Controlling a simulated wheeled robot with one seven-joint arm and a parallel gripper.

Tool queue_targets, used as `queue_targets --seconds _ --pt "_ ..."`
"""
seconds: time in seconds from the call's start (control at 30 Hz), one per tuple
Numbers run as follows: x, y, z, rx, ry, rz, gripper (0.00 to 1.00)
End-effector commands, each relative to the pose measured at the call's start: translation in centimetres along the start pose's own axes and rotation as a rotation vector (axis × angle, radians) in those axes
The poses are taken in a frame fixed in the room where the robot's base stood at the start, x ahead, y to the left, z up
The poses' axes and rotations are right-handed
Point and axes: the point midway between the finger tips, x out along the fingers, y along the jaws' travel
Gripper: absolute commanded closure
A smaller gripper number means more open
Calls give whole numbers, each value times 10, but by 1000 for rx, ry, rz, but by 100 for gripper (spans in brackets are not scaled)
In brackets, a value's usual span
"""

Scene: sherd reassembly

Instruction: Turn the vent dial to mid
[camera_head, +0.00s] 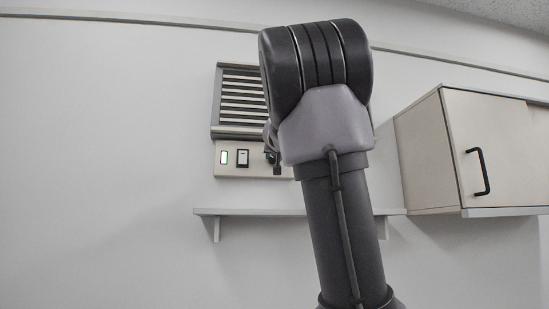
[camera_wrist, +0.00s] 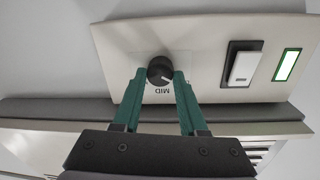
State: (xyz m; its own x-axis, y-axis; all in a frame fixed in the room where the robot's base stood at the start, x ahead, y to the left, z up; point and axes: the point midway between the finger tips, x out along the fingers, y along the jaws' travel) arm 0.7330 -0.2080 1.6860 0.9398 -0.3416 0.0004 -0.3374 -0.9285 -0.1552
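The vent dial (camera_wrist: 160,69) is a round dark knob on a pale panel (camera_wrist: 120,45) in the wrist view. A pale mark on its face points to the lower right in that view, a little off the upside-down MID label (camera_wrist: 165,91). My gripper (camera_wrist: 160,73) has its two green fingers on either side of the dial, their tips close against its edges. I cannot tell whether they touch it. In the head view my arm hides most of the gripper and dial; the panel (camera_head: 229,172) shows below the louvred vent (camera_head: 240,98).
A white rocker switch (camera_wrist: 243,67) and a lit green-framed indicator (camera_wrist: 287,65) sit beside the dial on the panel. A narrow shelf (camera_head: 250,212) runs below the panel. A wall cabinet (camera_head: 430,150) with a black handle hangs at the right.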

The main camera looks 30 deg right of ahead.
Motion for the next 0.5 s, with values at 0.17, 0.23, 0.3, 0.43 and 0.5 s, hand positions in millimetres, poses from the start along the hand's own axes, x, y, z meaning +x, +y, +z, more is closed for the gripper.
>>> queue_targets --seconds 0.17,0.23,0.3,0.43,0.5 --pt "0 0 0 15 -1 1 100" --pt "0 0 0 31 -2 1 100" --pt "0 0 0 57 -4 2 100" --pt "0 0 0 131 -8 2 100" --pt "0 0 -1 183 -12 3 100"
